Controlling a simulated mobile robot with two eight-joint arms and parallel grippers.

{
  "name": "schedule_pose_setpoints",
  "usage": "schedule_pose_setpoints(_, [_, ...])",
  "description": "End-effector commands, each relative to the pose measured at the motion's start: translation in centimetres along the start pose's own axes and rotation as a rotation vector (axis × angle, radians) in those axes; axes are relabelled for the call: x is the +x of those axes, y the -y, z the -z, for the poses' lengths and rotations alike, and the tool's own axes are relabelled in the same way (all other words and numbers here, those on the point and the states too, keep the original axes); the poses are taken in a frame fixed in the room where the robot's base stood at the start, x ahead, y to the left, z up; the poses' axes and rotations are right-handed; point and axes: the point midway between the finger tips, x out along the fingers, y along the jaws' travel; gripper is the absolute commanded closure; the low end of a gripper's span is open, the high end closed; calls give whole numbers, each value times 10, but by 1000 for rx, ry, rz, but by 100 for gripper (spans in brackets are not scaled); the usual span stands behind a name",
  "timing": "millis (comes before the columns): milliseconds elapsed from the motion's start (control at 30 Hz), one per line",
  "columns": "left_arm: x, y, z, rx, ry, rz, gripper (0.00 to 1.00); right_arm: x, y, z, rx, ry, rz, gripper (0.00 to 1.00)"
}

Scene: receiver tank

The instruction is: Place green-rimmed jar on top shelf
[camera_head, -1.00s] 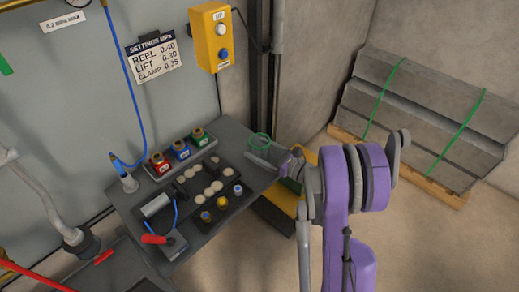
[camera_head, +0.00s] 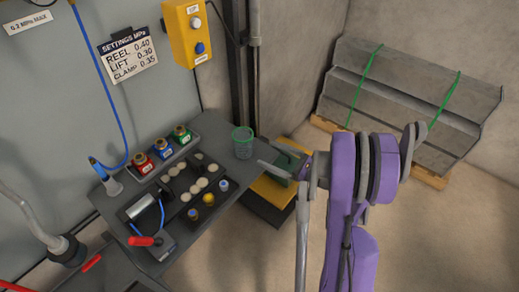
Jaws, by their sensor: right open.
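The green-rimmed jar (camera_head: 243,144) is clear with a bright green ring at its mouth. It stands upright on the right end of the upper grey shelf (camera_head: 216,124), near the back. My right gripper (camera_head: 265,153) is just right of the jar. Its two grey fingers are spread and point left toward the jar. Nothing shows between the fingers, and there appears to be a small gap to the jar. My purple right arm hides part of the floor. My left gripper is not in view.
Red, blue and green fittings (camera_head: 163,149) stand in a row at the shelf's back. A tray (camera_head: 182,203) of pale discs and small knobs lies in front. A yellow-topped dark box (camera_head: 270,189) stands right of the shelf. Strapped grey slabs (camera_head: 405,100) lie beyond on a pallet.

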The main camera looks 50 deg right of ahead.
Motion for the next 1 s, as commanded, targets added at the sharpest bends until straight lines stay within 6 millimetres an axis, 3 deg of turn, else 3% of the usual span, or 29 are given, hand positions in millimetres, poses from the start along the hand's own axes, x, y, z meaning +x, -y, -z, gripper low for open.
schedule_pose_setpoints(100, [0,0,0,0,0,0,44,-7,0,-3,0,0,0,0])
schedule_pose_setpoints(333, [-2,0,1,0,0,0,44,6,2,-29,1,1,-3,0])
schedule_pose_setpoints(600, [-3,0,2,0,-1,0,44,47,2,-29,2,2,-5,0])
schedule_pose_setpoints(867, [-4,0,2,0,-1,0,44,68,1,-30,0,2,-4,0])
schedule_pose_setpoints(1000, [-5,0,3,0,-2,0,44,91,-2,-30,2,1,-5,0])
